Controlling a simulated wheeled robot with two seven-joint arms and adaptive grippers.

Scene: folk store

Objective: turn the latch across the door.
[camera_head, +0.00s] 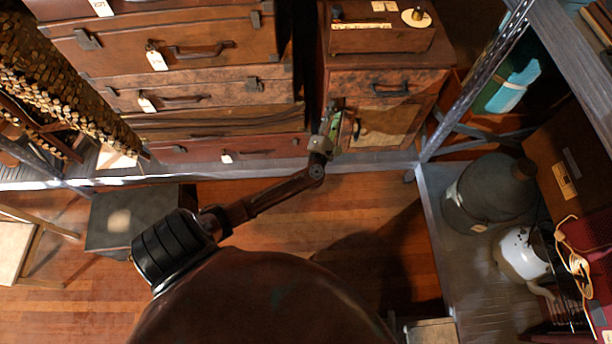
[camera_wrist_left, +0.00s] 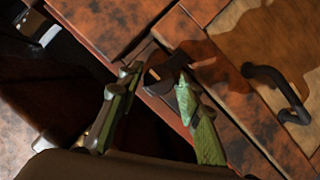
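The wooden cabinet door (camera_head: 390,124) is a low panel below a drawer, and it looks closed. It also shows in the left wrist view (camera_wrist_left: 262,40) with its dark curved handle (camera_wrist_left: 282,92). A small dark latch (camera_wrist_left: 160,78) sits at the door's edge by the cabinet frame. My left gripper (camera_wrist_left: 157,80) is open, with its two green-and-grey fingers apart and the latch between their tips. I cannot tell whether either finger touches it. In the head view my left gripper (camera_head: 332,122) hides the latch at the door's left side. My right gripper is not in view.
A drawer (camera_head: 345,84) is above the door, with a wooden tray (camera_head: 380,40) on the cabinet top. Stacked brown suitcases (camera_head: 200,75) stand to the left. A metal shelf (camera_head: 432,205) with a dark jug (camera_head: 490,192) stands at right. The floor in front is mostly clear.

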